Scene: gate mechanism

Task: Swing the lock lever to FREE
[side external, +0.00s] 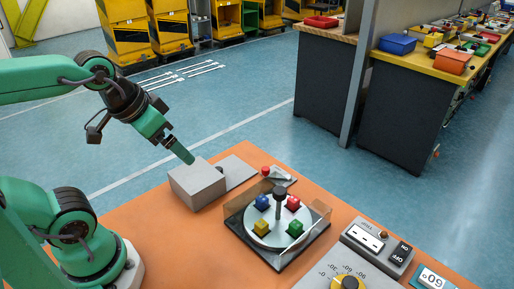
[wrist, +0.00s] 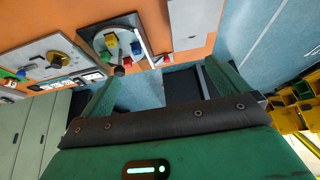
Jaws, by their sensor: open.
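A small lever with a red ball knob (side external: 265,171) stands on a light plate behind the turntable; I cannot read FREE or any other mark on it. In the wrist view a small red part (wrist: 166,58) shows between my fingers, probably this lever. My gripper (side external: 188,157) has green fingers pointing down and right above the grey box, left of the lever and apart from it. In the wrist view my gripper (wrist: 160,82) has its fingers spread wide with nothing between them. The lever's exact angle is too small to tell.
A round turntable (side external: 268,238) carries blue, red, yellow and green blocks around a dark post, with clear panels beside it. A grey box (side external: 198,186) stands left, a switch panel (side external: 376,246) and yellow dial (side external: 347,282) right. The orange table (side external: 150,225) is bare at front left.

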